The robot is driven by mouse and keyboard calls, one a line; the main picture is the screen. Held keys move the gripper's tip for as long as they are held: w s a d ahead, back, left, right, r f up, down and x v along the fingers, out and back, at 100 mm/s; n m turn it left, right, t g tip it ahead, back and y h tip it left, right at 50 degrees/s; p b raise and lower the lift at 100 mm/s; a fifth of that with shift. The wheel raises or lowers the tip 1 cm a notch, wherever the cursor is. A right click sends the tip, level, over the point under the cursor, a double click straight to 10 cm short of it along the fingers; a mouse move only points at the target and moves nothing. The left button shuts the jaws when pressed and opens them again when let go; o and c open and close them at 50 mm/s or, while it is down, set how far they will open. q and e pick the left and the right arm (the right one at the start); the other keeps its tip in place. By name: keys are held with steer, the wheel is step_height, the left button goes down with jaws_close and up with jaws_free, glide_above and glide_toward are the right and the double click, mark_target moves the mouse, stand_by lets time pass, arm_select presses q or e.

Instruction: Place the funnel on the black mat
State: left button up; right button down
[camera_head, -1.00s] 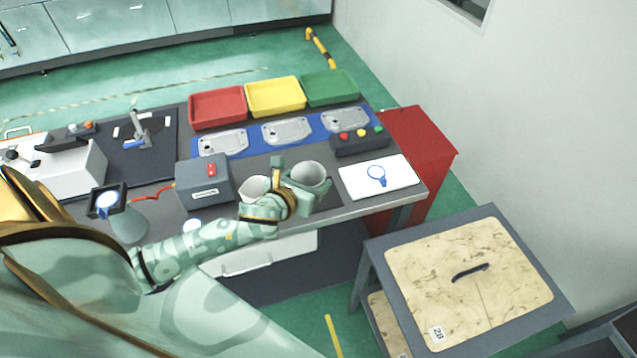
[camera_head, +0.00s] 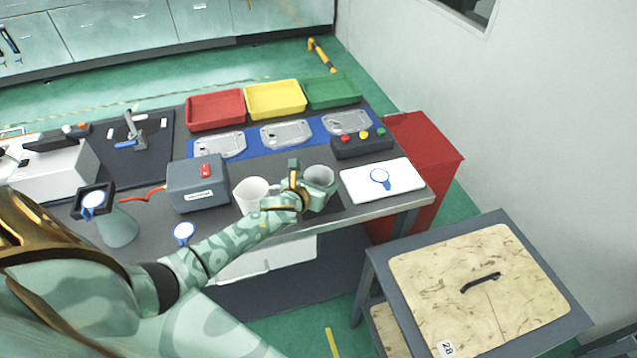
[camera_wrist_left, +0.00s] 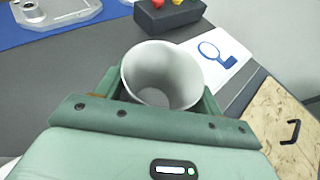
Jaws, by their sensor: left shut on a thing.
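The funnel (camera_head: 319,176) is a pale grey-white piece with a wide round mouth facing up. My left gripper (camera_head: 308,190) is shut on it, with the fingers on either side of its body. In the left wrist view the funnel (camera_wrist_left: 162,75) stands between the green fingers (camera_wrist_left: 160,98), and its lower end is hidden by the gripper. A small dark mat (camera_head: 332,211) shows partly beneath and beside the gripper at the table's front edge. I cannot tell whether the funnel touches it. My right gripper is not in view.
A white cup-like vessel (camera_head: 251,192) stands close left of the gripper. A grey box (camera_head: 197,188) is further left. A white board with a blue outline (camera_head: 382,181) lies to the right, and a button box (camera_head: 362,146) is behind. A larger black mat (camera_head: 155,151) lies far left.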

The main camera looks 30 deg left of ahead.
arm_select(q)
steer(key=shift+f, duration=0.1)
steer(key=o, duration=0.8)
steer(key=shift+r, duration=0.25)
steer(key=p+v, duration=0.3)
steer(key=v, duration=0.9)
steer(key=shift+f, duration=0.15)
